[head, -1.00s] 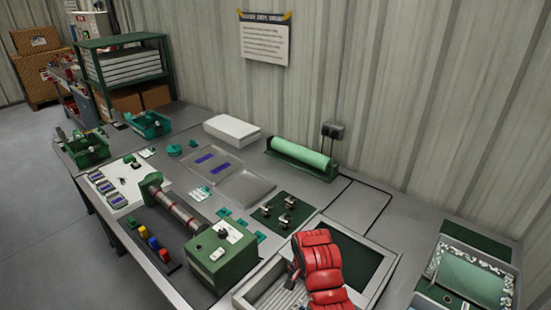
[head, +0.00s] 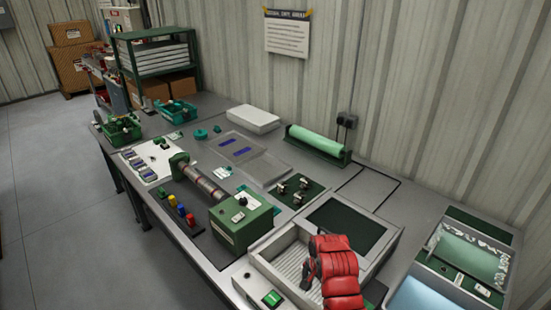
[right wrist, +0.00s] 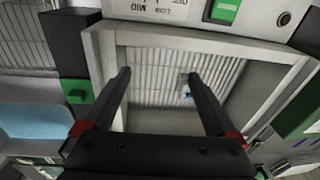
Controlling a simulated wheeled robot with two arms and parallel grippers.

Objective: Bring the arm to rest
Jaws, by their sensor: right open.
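My right arm's red padded end (head: 336,268) shows in the head view, over the light-grey open-topped box (head: 268,262) at the table's front. In the right wrist view my right gripper (right wrist: 159,80) is open, its two dark fingers apart with nothing between them. The fingers point over the box's ribbed floor (right wrist: 150,58). A small metal-and-blue piece (right wrist: 186,86) shows close to the right finger; I cannot tell what it is. My left gripper is in neither view.
A green machine with a roller (head: 240,220) stands left of the box. A green parts board (head: 292,190), a clear tray (head: 245,155) and a green roll (head: 318,143) lie behind. Trays with a bubble-wrapped item (head: 467,258) are at right. Floor at left is clear.

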